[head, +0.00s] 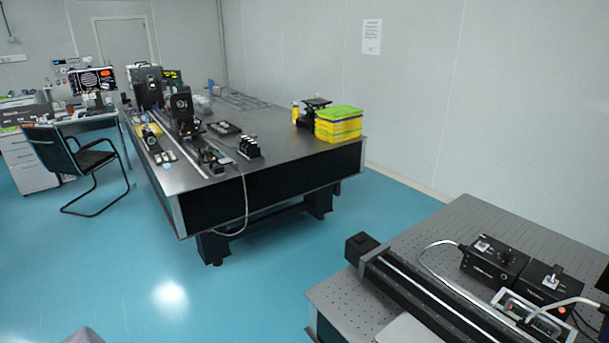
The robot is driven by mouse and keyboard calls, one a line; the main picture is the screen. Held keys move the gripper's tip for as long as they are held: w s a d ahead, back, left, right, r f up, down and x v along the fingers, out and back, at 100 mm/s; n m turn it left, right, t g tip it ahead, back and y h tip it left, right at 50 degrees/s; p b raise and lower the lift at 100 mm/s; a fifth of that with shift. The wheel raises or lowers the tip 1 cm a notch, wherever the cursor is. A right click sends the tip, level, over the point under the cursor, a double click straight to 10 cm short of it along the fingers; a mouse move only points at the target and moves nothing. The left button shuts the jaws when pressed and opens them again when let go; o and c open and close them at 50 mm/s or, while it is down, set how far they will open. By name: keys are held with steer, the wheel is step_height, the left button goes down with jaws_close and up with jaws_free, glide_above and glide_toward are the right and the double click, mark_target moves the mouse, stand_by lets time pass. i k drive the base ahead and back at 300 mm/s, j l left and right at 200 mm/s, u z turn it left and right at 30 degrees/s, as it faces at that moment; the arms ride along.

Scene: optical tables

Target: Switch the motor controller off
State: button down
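Two black boxes stand side by side on the perforated optical table at the lower right: a left box (494,266) and a right box (548,291). Each has a small raised part on top, like a knob or switch. I cannot tell which of these is the motor controller, nor read any label or switch position. My gripper is not in view.
A long black rail (425,300) runs along the near table (465,221), with cables beside the boxes. Across a blue floor aisle (300,255) stands a larger optical table (270,152) with instruments and a yellow-green box (338,124). A black chair (78,160) stands at left.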

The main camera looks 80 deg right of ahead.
mark_target(557, 269)
steer(key=i+l+z, duration=0.25)
steer(key=z, duration=0.2)
steer(key=i+l+z, duration=0.55)
steer(key=z, duration=0.4)
steer(key=i+z, duration=0.45)
steer(key=i+j+z, duration=0.2)
steer(key=i+z, duration=0.25)
steer(key=i+j+z, duration=0.2)
steer(key=z, duration=0.25)
steer(key=i+j+z, duration=0.3)
steer(key=z, duration=0.2)
steer(key=i+l+z, duration=0.4)
steer(key=i, duration=0.45)
steer(key=i+l+z, duration=0.3)
steer(key=i+z, duration=0.15)
steer(key=i, duration=0.4)
steer(key=i+j+z, duration=0.1)
steer(key=i+z, duration=0.3)
steer(key=i, duration=0.5)
steer(key=i+l+z, duration=0.15)
steer(key=i+z, duration=0.7)
steer(key=i+j+z, duration=0.1)
steer(key=i+z, duration=0.3)
steer(key=i+j+z, duration=0.2)
steer(key=z, duration=0.25)
steer(key=i+j+z, duration=0.4)
steer(key=i+l+z, duration=0.1)
steer(key=i+z, duration=0.95)
steer(key=k+u, duration=0.1)
steer(key=u, duration=8.8)
